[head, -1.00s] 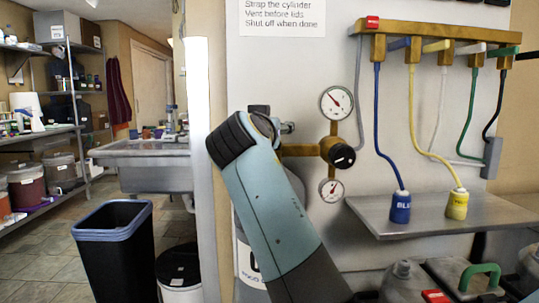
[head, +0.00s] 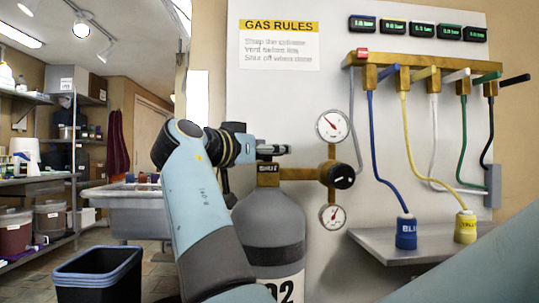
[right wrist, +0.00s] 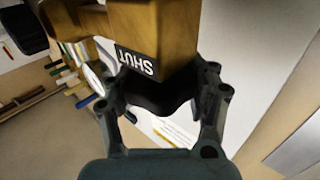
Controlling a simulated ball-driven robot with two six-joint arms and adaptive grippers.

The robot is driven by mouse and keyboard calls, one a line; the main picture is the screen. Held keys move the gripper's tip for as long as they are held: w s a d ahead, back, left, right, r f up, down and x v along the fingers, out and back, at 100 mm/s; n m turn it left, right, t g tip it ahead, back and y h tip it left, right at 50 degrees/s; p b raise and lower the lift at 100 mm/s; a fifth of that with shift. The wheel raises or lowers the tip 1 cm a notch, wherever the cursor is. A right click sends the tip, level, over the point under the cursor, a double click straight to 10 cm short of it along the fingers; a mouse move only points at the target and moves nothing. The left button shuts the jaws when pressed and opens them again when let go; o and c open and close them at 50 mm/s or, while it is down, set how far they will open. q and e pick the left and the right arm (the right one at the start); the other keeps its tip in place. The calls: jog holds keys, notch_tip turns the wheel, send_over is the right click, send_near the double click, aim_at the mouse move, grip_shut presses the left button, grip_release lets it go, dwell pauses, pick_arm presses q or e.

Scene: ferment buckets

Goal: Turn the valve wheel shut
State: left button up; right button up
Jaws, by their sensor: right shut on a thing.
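The grey gas cylinder (head: 270,232) stands against the wall panel, with a brass valve block (head: 268,180) on top. The block carries a black SHUT label (head: 268,168), which appears upside down in the right wrist view (right wrist: 137,64). My right gripper (head: 274,150) reaches in from the left at the valve's top. In the right wrist view its fingers are shut on the dark valve wheel (right wrist: 158,97), directly against the brass block. The wheel is mostly hidden in the head view. My left gripper is not in view.
A brass regulator with a black knob (head: 342,176) and two gauges (head: 333,125) sits right of the valve. Coloured hoses hang from a manifold (head: 430,72) above a metal shelf (head: 440,240). A bin (head: 98,275) and a sink (head: 135,210) are at left.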

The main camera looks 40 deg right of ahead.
jog(key=shift+f, duration=0.2)
jog(key=o, duration=1.2)
jog(key=shift+a+r, duration=0.15)
jog(key=shift+a, duration=0.05)
jog(key=shift+d+r, duration=0.1)
jog(key=shift+r, duration=4.9)
